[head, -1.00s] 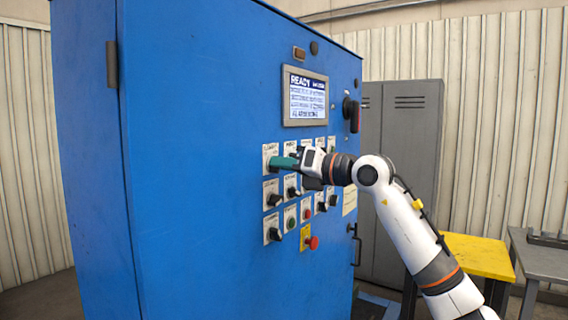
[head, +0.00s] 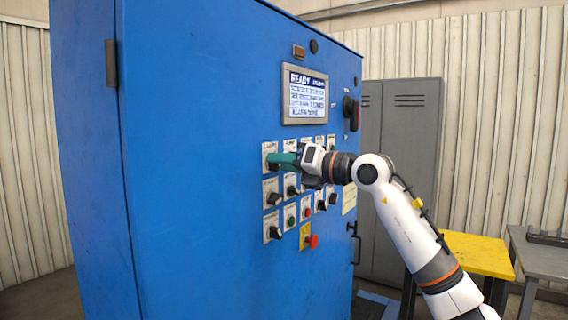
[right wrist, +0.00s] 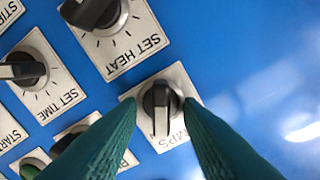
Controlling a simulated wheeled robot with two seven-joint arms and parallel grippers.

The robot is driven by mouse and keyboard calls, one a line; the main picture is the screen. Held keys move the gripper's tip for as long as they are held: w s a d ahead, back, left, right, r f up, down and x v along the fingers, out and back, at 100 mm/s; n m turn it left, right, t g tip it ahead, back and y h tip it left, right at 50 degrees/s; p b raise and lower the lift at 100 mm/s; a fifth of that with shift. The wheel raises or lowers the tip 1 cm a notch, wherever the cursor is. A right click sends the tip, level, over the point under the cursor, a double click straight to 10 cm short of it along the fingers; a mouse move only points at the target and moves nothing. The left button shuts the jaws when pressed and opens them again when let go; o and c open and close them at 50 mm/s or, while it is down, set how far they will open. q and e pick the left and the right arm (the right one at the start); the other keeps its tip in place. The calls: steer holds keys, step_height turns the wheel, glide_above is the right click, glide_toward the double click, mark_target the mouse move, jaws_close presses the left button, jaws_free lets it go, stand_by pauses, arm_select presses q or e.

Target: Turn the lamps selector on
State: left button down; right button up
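The lamps selector (right wrist: 161,104) is a black round knob with a grey ridge on a white plate, its label partly covered by a finger. In the right wrist view the ridge points down toward the label. My right gripper (right wrist: 160,108) has its teal fingers apart, one on each side of the knob; I cannot tell whether they touch it. In the head view my right gripper (head: 283,160) is at the top-left plate (head: 269,148) of the panel and hides the knob there. My left gripper is not in view.
The blue cabinet (head: 200,130) carries a lit screen (head: 305,95) reading READY above the controls. Close by are the set heat knob (right wrist: 95,12) and set time knob (right wrist: 22,68). A red button (head: 312,241) sits below on a yellow plate. Free blue panel lies left of the controls.

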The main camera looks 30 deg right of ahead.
steer(key=b+v, duration=0.5)
steer(key=v, duration=0.7)
stand_by(0.3)
